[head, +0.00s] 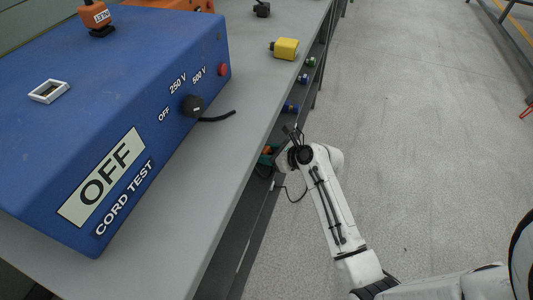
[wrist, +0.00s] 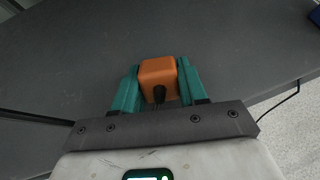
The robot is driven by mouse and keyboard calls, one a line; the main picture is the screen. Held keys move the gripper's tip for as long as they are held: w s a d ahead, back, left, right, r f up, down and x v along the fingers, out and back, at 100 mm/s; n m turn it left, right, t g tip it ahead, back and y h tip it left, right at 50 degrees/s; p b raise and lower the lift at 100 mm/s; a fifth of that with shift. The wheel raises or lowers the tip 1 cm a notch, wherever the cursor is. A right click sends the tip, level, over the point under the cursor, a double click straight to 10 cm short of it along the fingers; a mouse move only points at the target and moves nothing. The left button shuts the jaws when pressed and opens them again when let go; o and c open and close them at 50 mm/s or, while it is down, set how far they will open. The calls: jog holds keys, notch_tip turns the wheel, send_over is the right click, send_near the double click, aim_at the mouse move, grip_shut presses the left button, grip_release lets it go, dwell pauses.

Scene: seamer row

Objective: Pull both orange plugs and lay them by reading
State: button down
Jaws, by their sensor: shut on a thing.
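My gripper (head: 267,156) is low beside the bench's right edge in the head view, partly hidden by my arm. In the wrist view its teal fingers (wrist: 159,66) are shut on an orange plug (wrist: 158,80), with a dark cord end facing the camera. Another orange plug (head: 96,17) with a white label stands upright on top of the blue cord tester (head: 120,70). The tester's display (head: 103,177) reads OFF. A white-framed socket (head: 48,91) on the tester's top is empty.
A yellow block-shaped plug (head: 286,49) and a small black one (head: 262,10) lie on the grey bench (head: 185,190). An orange case (head: 170,4) stands behind the tester. Several coloured fittings line the bench's side.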

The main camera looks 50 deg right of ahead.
jog(key=c, duration=0.5)
grip_release()
jog(key=p+v, duration=0.4)
jog(key=v, duration=0.6)
jog(key=shift+s+r, duration=0.15)
jog(key=shift+s, duration=0.25)
